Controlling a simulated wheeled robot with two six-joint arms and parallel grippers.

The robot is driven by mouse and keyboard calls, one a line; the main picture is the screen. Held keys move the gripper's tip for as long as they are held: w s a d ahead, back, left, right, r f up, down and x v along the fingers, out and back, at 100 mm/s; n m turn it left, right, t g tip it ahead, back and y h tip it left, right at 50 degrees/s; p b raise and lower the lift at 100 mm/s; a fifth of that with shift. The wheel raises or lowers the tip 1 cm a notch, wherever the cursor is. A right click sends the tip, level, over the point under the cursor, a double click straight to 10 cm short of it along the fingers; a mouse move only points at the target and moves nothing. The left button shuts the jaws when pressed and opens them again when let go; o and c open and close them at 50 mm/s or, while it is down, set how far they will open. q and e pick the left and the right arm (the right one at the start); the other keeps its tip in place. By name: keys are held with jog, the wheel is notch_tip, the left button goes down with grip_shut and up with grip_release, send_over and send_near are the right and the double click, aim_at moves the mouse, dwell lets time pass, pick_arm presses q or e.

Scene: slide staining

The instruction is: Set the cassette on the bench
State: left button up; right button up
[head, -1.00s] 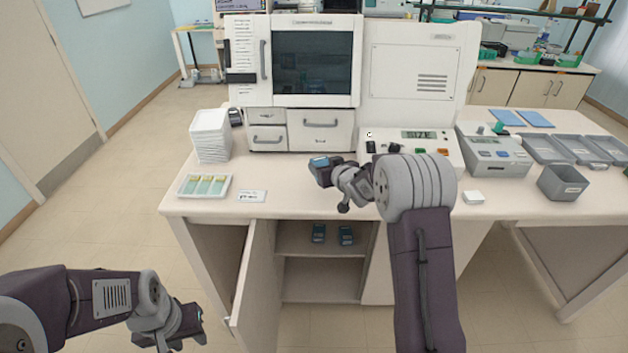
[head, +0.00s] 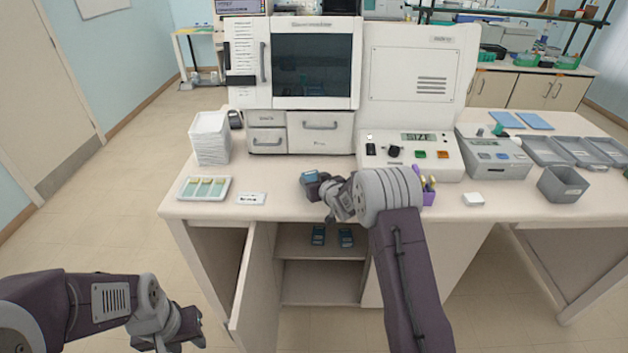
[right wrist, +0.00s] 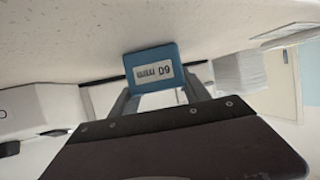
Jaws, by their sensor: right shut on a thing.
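A small blue cassette (head: 310,177) is at the tip of my right gripper (head: 316,184), over the front middle of the bench (head: 280,190). In the right wrist view the cassette (right wrist: 150,68) sits between the two fingers, with a white label reading D9 or similar. The bench top is close beyond it; I cannot tell whether they touch. My left gripper (head: 185,330) hangs low at the lower left, in front of the bench, apart from everything; its fingers are not clear enough to judge.
Two more blue cassettes (head: 318,235) (head: 346,238) lie on a shelf under the bench, behind an open cabinet door (head: 253,275). A slide tray (head: 204,188) and a label card (head: 251,198) lie left. A purple pen cup (head: 429,196) stands right of my right wrist.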

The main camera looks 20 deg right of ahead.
jog(key=o, duration=1.6)
jog(key=shift+f, duration=0.1)
jog(key=shift+s+r, duration=0.2)
jog(key=shift+r, duration=0.15)
jog(key=v, duration=1.1)
jog(key=shift+s+r+b, duration=0.1)
jog(key=shift+s+b, duration=0.15)
jog(key=shift+b, duration=0.15)
jog(key=s+a+f+g, duration=0.1)
jog(key=s+f+g, duration=0.2)
jog(key=s, duration=0.6)
jog(key=s+a+f+m+g, duration=0.1)
jog(key=s+f+g, duration=0.2)
jog(key=s, duration=0.7)
jog(key=s+a+f+g+h, duration=0.1)
jog(key=s+f+g, duration=0.2)
jog(key=s+g, duration=0.3)
jog(key=s, duration=0.4)
jog(key=shift+s+a+f, duration=0.15)
jog(key=shift+a+f, duration=0.05)
jog(key=shift+f, duration=0.1)
